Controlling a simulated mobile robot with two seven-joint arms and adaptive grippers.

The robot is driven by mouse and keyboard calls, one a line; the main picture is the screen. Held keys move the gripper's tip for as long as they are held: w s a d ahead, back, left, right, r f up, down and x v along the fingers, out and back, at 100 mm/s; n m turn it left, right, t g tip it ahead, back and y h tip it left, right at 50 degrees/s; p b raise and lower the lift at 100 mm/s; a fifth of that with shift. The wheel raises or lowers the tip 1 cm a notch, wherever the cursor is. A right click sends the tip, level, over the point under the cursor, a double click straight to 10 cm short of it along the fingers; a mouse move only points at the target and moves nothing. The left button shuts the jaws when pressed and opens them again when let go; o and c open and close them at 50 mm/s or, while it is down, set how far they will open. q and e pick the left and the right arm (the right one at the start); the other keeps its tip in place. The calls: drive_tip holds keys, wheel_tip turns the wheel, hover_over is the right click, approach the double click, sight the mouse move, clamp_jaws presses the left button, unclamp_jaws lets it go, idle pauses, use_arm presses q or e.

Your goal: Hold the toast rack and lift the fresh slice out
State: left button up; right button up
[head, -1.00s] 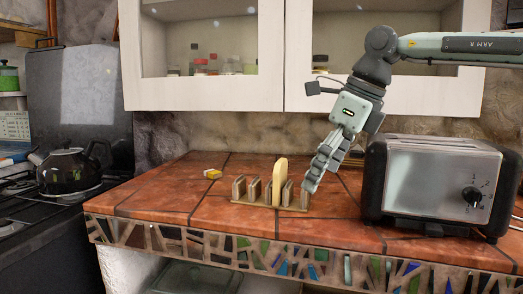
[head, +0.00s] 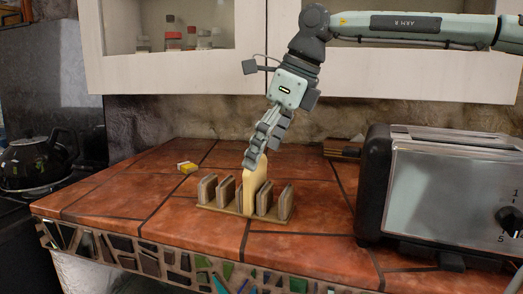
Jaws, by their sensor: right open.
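The toast rack (head: 231,208) is a light wooden base with several upright grey-brown dividers, standing on the tiled counter. One pale yellow slice of toast (head: 254,190) stands upright in the rack, taller than the dividers. My right gripper (head: 249,163) comes down from the upper right, with its fingertips at the top of the slice. Its jaws are open, and they partly cover the slice's top edge. I cannot tell whether the fingers touch the slice or straddle it. My left gripper is not in view.
A silver and black toaster (head: 446,190) stands on the right of the counter. A small yellow packet (head: 187,167) lies behind the rack at left. A black kettle (head: 38,157) sits on the stove at far left. The counter left of the rack is clear.

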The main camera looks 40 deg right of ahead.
sight(249, 186)
drive_tip(key=x, duration=0.7)
drive_tip(key=shift+a+f, duration=0.15)
drive_tip(key=shift+f, duration=0.2)
